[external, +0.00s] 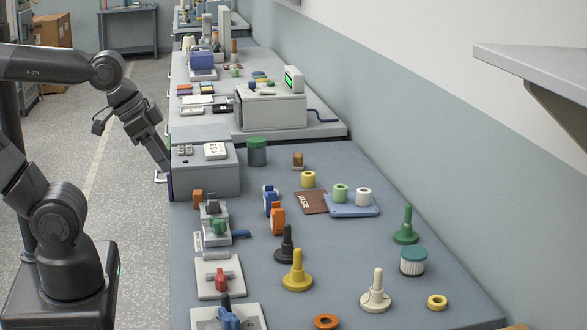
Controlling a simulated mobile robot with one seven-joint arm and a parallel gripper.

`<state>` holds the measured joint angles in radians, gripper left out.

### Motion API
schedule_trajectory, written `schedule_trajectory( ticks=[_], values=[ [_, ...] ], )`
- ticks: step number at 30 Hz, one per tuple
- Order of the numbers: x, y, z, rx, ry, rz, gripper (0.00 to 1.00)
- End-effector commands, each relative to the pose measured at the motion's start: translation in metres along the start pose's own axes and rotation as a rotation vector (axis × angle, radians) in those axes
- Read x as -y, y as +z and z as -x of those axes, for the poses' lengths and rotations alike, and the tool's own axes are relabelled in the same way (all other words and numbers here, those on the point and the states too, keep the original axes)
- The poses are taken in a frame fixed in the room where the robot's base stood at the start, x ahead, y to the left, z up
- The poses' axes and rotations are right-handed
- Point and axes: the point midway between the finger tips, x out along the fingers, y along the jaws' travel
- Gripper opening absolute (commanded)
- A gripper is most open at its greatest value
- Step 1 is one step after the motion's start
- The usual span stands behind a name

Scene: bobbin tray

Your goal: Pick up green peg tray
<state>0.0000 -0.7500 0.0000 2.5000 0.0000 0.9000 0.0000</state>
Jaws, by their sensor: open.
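A green peg on a round green base (406,226) stands upright on the right side of the bench. A pale blue tray (368,211) lies left of it and holds a green bobbin (340,193) and a white bobbin (363,196). I cannot tell for sure which of these the task names. My gripper (164,163) points downward at the left edge of the bench, beside a grey box, far from both. It is open, with nothing visible in it; its tips are small and hard to make out.
The grey box (206,178) stands between my gripper and the bench top. A brown mat (313,203) adjoins the tray, with a yellow bobbin (308,180) behind. Black (287,245), yellow (297,272) and cream pegs (376,293) stand nearer. A shelf (540,68) overhangs at right.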

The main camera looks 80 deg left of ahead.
Motion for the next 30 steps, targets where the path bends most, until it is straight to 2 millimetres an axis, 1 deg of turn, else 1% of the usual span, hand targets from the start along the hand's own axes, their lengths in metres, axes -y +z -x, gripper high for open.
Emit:
schedule_trajectory(
  ticks=[8, 11, 14, 20, 24, 26, 30],
  values=[
    [0.0, -0.001, 0.0, 0.0, 0.0, 0.0, 0.41],
    [0.0, -0.011, 0.001, 0.003, 0.001, 0.004, 0.41],
    [0.001, -0.034, 0.0, 0.01, 0.002, 0.013, 0.41],
    [0.003, -0.104, -0.009, 0.026, 0.002, 0.041, 0.41],
    [0.006, -0.153, -0.023, 0.035, -0.001, 0.061, 0.41],
    [0.006, -0.173, -0.031, 0.039, -0.003, 0.069, 0.41],
    [0.008, -0.219, -0.056, 0.049, -0.008, 0.088, 0.41]
  ],
)
